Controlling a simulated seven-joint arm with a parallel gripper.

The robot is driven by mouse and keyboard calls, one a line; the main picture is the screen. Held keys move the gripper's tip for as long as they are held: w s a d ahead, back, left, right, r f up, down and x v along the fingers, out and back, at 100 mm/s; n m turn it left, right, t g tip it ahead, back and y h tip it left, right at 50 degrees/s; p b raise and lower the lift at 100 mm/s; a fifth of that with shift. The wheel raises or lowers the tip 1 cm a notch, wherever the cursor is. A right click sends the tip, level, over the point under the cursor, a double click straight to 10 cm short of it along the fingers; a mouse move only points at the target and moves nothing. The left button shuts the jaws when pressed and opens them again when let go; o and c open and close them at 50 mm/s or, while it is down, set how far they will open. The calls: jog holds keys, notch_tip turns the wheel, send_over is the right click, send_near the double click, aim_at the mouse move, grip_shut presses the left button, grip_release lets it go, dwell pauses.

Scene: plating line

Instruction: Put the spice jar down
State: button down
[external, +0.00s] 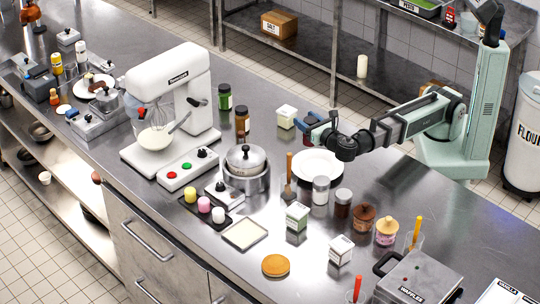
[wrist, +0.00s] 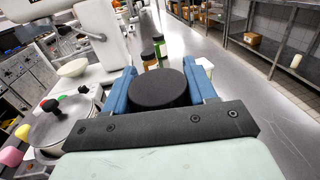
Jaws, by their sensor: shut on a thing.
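My gripper (external: 314,124) is over the counter, just behind the white plate. Its blue fingers are closed on the sides of a jar with a round black lid (wrist: 158,88), the held spice jar, in the wrist view. The jar looks upright there; its body is mostly hidden below the lid and by the fingers. I cannot tell whether its base touches the counter. Two other jars, a green one with a dark lid (external: 224,97) and a brown one with a dark lid (external: 242,121), stand apart to the left of my gripper.
A white carton (external: 286,116) stands close left of my gripper. The white plate (external: 318,163) lies just in front. A pot (external: 246,175), mixer (external: 170,95) and several jars and cartons crowd the nearer counter. Bare steel counter (external: 270,85) lies behind the carton.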

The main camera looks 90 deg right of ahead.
aim_at(307, 142)
jog(key=shift+f, duration=4.5)
jog(key=shift+f, duration=0.5)
jog(key=shift+c, duration=1.7)
grip_release()
jog(key=shift+r, duration=0.1)
jog(key=shift+r, duration=0.25)
jog(key=shift+s+a+r, duration=0.15)
jog(key=shift+a+r, duration=0.05)
jog(key=shift+v, duration=3.5)
